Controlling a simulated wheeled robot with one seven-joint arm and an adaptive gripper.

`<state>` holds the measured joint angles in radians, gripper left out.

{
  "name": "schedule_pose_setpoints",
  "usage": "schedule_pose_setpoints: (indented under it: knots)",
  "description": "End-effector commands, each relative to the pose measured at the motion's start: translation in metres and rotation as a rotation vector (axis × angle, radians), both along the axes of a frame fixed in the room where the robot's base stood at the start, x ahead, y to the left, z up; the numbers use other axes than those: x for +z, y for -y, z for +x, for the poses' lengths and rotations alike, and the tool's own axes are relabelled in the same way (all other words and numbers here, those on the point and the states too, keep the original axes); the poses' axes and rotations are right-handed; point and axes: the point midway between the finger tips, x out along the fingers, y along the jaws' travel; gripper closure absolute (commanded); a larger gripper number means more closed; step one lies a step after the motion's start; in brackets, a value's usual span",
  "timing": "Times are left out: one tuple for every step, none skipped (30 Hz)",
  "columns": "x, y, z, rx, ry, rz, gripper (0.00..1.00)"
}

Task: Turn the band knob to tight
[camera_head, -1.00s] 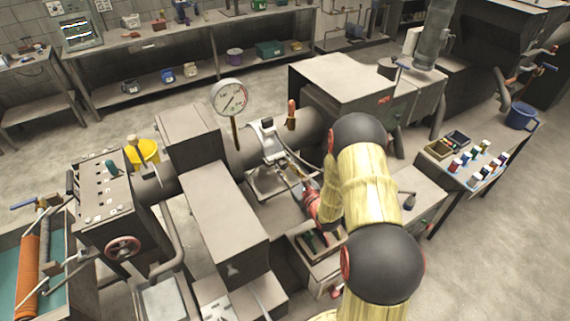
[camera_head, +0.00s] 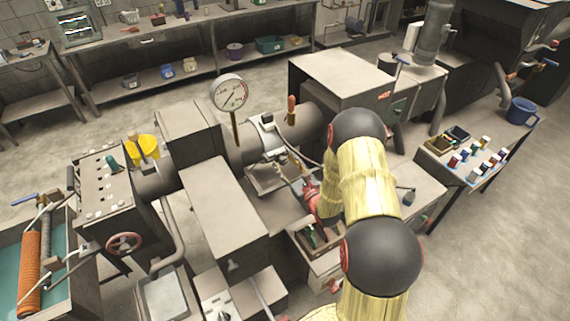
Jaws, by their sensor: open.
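My gripper (camera_head: 303,181) is at the end of my yellow-sleeved arm, near the middle of the picture. Its red part shows, and its fingers are small and partly hidden by clutter and my arm. It is open, and I see nothing held in it. It is close to a small metal assembly beside the grey horizontal tube (camera_head: 302,121). A white and black fitting (camera_head: 267,122) sits on the tube. I cannot make out for certain which part is the band knob or where it is set. A knob shows on a pale control box (camera_head: 214,310) at the bottom edge.
A round gauge (camera_head: 230,94) stands above the tube. A grey cabinet (camera_head: 345,85) is behind my arm.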

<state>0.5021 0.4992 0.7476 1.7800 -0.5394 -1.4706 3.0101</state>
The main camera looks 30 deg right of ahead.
Motion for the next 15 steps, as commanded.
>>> schedule_pose_setpoints:
  knots:
    - [0.0,0.0,0.0,0.0,0.001,0.0,0.55]
    - [0.0,0.0,0.0,0.0,0.001,0.0,0.55]
    - [0.0,0.0,0.0,0.0,0.001,0.0,0.55]
    - [0.0,0.0,0.0,0.0,0.001,0.0,0.55]
    - [0.001,0.0,-0.001,-0.001,0.001,0.0,0.55]
    - [0.001,0.001,-0.003,-0.001,0.001,0.0,0.55]
    - [0.001,0.001,-0.006,-0.002,0.001,-0.001,0.55]
    - [0.001,0.002,-0.009,-0.002,0.001,-0.001,0.55]
    - [0.001,0.002,-0.014,-0.002,0.001,-0.001,0.55]
    - [0.001,0.002,-0.018,-0.002,0.0,0.0,0.55]
    - [0.0,0.002,-0.024,-0.002,-0.001,0.001,0.55]
    - [0.0,0.002,-0.031,-0.003,0.0,0.002,0.55]
    - [0.0,0.003,-0.038,-0.004,0.0,0.001,0.55]
    - [0.0,0.003,-0.044,-0.003,-0.001,0.001,0.55]
    - [0.0,0.004,-0.053,-0.003,0.0,0.0,0.55]
